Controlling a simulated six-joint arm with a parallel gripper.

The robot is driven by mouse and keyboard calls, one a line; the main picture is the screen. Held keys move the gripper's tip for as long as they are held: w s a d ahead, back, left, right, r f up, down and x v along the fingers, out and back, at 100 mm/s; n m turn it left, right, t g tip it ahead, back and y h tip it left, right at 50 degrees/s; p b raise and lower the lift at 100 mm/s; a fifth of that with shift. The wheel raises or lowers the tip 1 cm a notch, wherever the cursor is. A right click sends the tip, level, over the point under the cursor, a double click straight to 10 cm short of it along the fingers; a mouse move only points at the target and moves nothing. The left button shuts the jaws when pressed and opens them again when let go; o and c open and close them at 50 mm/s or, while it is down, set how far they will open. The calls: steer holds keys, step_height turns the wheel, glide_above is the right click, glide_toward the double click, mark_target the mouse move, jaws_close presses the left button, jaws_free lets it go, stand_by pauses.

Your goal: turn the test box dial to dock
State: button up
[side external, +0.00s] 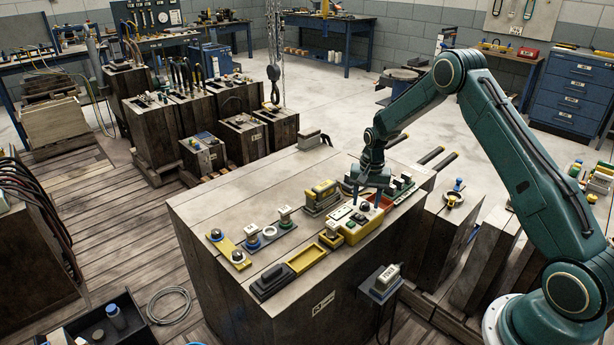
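A yellow box (352,238) with dark and light fittings on its top stands near the right front of the large wooden block. It looks like the test box. A small dark knob (364,206) on its top may be the dial; its pointer and any dock mark are too small to read. My gripper (368,201) points down just above the back right part of this box. Its two fingers look apart, with nothing visibly held. I cannot tell whether the fingertips touch the knob.
An open yellow tray (307,258), a dark block (272,281) and a yellow-and-grey device (322,197) stand left of the box. Red, green and white parts (398,188) stand close on the right.

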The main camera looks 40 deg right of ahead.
mark_target(367, 204)
step_height(367, 204, up, 14)
steer(key=shift+s, duration=0.15)
stand_by(0.7)
steer(key=shift+d, duration=0.1)
